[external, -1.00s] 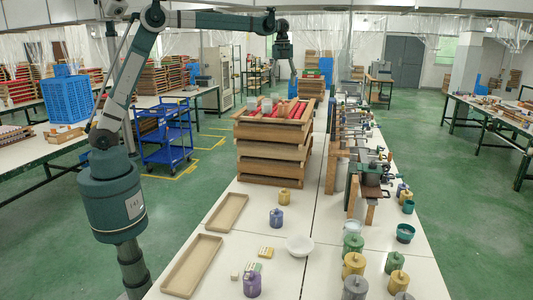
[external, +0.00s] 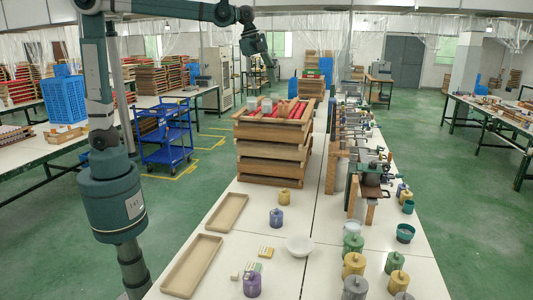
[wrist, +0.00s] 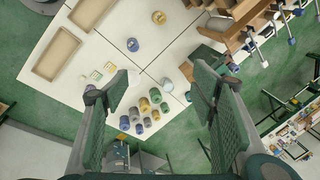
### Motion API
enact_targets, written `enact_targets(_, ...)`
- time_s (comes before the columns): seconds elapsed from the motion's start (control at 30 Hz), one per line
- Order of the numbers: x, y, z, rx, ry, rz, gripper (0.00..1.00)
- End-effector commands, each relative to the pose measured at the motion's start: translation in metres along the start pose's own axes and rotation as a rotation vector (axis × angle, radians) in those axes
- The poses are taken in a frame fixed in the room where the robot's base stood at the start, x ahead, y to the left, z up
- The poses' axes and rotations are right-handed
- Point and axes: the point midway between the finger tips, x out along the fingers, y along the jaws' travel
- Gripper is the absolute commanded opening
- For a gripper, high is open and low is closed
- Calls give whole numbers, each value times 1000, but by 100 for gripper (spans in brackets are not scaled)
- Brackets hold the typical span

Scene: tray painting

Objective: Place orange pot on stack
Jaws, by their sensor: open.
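No pot looks clearly orange. The closest in colour is a yellow-gold lidded pot (external: 283,197) on the table in front of the stack; it also shows at the top of the wrist view (wrist: 159,17). The stack (external: 268,166) is several brown wooden trays piled on the table, with red bars and small blocks in the top one. It does not show in the wrist view.
A blue pot (external: 277,218), a purple pot (external: 252,286), a white bowl (external: 299,246) and two shallow trays (external: 192,265) are on the near table. Several yellow, green and grey pots (external: 354,264) stand at the right. Clamps and wooden stands (external: 363,180) line the table's right side.

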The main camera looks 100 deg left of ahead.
Motion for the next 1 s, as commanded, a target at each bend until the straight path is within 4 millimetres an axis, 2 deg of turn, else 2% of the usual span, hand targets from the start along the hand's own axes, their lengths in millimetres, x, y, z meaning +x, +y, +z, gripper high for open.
enact_targets(0.03,-2,16,-6,-16,7,-7,57)
enact_targets(0.43,-11,123,-35,-191,75,-62,57)
enact_targets(0.77,-7,213,-44,-337,146,-89,57)
enact_targets(1.0,3,277,-44,-444,204,-96,57)
